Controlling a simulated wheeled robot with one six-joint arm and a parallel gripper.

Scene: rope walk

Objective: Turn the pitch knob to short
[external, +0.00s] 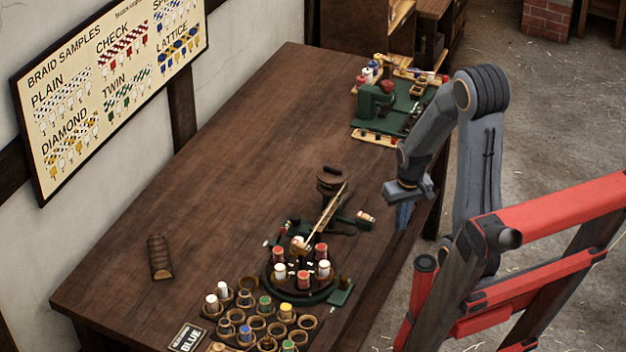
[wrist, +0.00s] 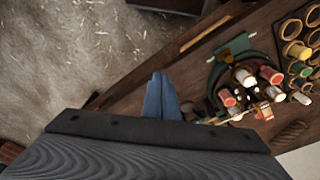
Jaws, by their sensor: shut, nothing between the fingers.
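The braiding machine (external: 300,278) stands on the near part of the table, a dark round base carrying several red and white bobbins. It also shows in the wrist view (wrist: 245,92). A green block (external: 341,292) sits at its right side. I cannot make out which part is the pitch knob or read its setting. My gripper (external: 403,216) points down near the table's right edge, to the right of the machine and apart from it. Its blue fingers (wrist: 161,98) are together and empty in the wrist view.
A green device (external: 385,105) with spools stands at the table's far end. A brown ribbed piece (external: 160,257) lies at left. The table's middle left is clear.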

